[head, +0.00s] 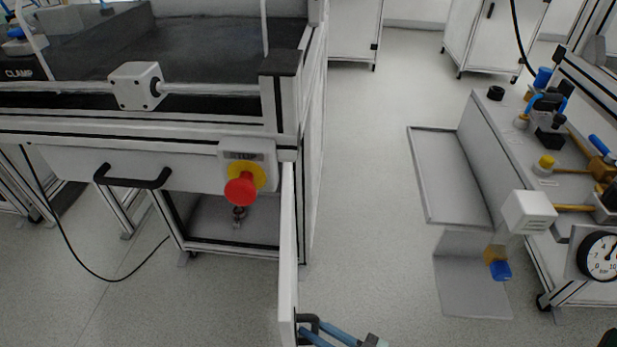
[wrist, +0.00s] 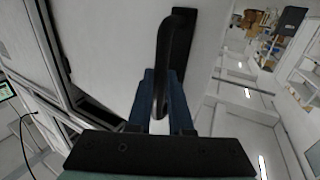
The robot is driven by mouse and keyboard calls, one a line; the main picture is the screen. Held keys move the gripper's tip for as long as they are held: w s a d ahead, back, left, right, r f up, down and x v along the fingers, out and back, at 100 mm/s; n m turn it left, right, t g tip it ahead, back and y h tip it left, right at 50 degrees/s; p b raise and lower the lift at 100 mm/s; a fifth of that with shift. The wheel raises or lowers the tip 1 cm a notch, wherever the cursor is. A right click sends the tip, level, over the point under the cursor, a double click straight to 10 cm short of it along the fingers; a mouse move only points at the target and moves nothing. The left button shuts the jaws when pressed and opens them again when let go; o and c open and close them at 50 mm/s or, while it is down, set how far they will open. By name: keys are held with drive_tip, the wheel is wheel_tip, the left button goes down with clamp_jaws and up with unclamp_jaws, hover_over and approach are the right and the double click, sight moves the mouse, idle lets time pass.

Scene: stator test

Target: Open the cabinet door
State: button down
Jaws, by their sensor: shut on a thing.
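The white cabinet door (head: 289,245) is seen nearly edge-on in the head view. It stands swung out from the cabinet frame (head: 304,215) toward me, and the cabinet's interior floor (head: 215,232) shows to its left. The door's black handle (head: 311,319) is on its right face near the bottom of the picture. My gripper (head: 313,330) is at this handle with its blue fingers. In the wrist view my gripper (wrist: 162,85) is shut around the black handle (wrist: 166,52), with the light door panel (wrist: 105,45) behind it.
A red emergency stop (head: 241,188) on a yellow base is above the opening. A closed drawer front with a black handle (head: 133,181) is to its left. A white bench (head: 500,150) with valves and a gauge (head: 601,257) stands at the right. Floor between is mostly clear.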

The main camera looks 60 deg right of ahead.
drive_tip(key=shift+s+d+r+h, duration=0.1)
drive_tip(key=shift+d+h, duration=0.2)
drive_tip(key=shift+d, duration=0.2)
drive_tip(key=c, duration=0.9)
unclamp_jaws()
drive_tip(key=shift+o, duration=0.3)
drive_tip(key=shift+a, duration=0.1)
drive_tip(key=s+a+p, duration=0.1)
drive_tip(key=s, duration=0.6)
drive_tip(key=shift+s+p, duration=0.15)
drive_tip(key=shift+p, duration=0.15)
